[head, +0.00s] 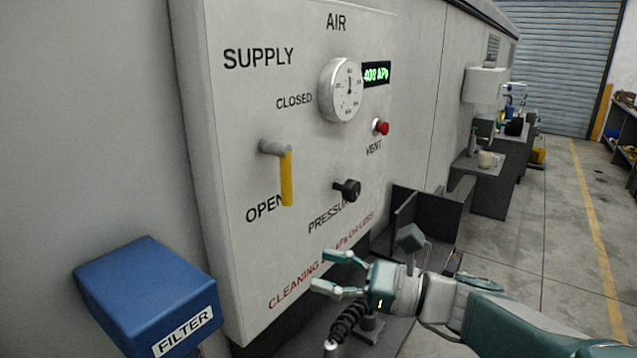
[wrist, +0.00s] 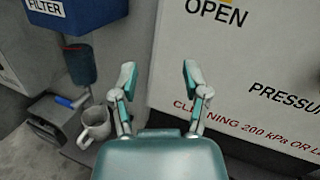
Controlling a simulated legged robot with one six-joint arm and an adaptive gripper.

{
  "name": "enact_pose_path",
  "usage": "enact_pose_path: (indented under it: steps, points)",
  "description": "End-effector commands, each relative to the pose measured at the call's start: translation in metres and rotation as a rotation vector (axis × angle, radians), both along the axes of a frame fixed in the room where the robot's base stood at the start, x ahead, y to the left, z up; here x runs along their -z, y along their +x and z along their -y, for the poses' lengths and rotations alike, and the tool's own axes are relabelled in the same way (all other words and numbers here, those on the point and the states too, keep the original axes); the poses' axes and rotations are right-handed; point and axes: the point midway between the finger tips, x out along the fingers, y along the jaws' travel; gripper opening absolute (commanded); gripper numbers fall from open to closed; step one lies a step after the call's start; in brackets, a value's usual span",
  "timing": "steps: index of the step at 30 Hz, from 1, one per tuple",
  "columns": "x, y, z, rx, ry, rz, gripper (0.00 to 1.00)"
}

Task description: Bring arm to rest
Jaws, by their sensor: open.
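The yellow supply lever (head: 287,180) hangs downward beside the word OPEN. The black pressure knob (head: 347,190) and the red vent button (head: 381,127) are to its right, clear of my gripper. The round gauge (head: 341,90) sits above, next to a green digital readout (head: 376,74) that appears to read about 400 kPa.
A blue filter box (head: 147,292) stands at the lower left. A white mug (wrist: 94,125) and a grey device with a blue handle (wrist: 62,115) are at the left in the wrist view. A black coiled hose (head: 350,322) is below my gripper. Open floor (head: 545,215) lies to the right.

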Motion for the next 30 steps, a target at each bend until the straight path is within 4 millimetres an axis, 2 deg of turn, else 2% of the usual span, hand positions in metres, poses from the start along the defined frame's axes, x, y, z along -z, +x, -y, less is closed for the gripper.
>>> enact_pose_path:
  steps: [1, 3, 8, 11, 16, 22, 27, 30]
  points:
    - [0.011, -0.014, -0.009, -0.029, -0.108, 0.041, 0.59]
    - [0.029, -0.031, -0.015, -0.069, -0.262, 0.100, 0.59]
    - [0.070, -0.067, -0.016, -0.176, -0.607, 0.265, 0.59]
    - [0.093, -0.085, -0.006, -0.253, -0.821, 0.384, 0.59]
    - [0.124, -0.108, 0.023, -0.401, -1.174, 0.611, 0.59]
    - [0.140, -0.121, 0.070, -0.610, -1.574, 0.904, 0.59]
    - [0.137, -0.122, 0.104, -0.780, -1.837, 1.111, 0.59]
    - [0.134, -0.122, 0.115, -0.842, -1.918, 1.174, 0.59]
